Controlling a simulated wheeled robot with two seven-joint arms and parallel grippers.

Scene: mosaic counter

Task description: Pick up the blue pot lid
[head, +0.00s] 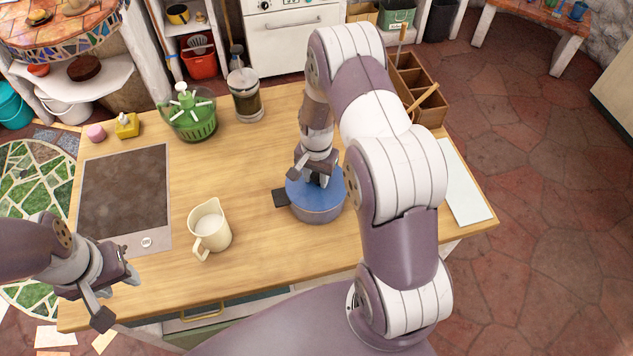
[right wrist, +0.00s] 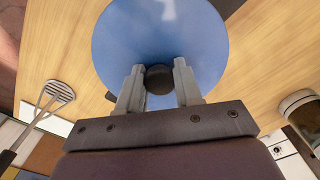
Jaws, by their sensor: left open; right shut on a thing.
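The blue pot lid (head: 299,188) sits on a grey-purple pot (head: 318,215) near the middle of the wooden counter. At this scale I cannot tell whether there is any gap between lid and pot. The lid fills the upper middle of the right wrist view (right wrist: 115,35), with its dark round knob (right wrist: 158,79) between the fingers. My right gripper (head: 318,178) points down from above and is shut on the lid's knob.
A cream pitcher (head: 209,230) stands left of the pot, beside a dark cooktop (head: 125,190). A green salad spinner (head: 190,120) and a glass jar (head: 245,98) stand at the back. A wooden divided box (head: 420,90) and a white board (head: 463,185) are at the right.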

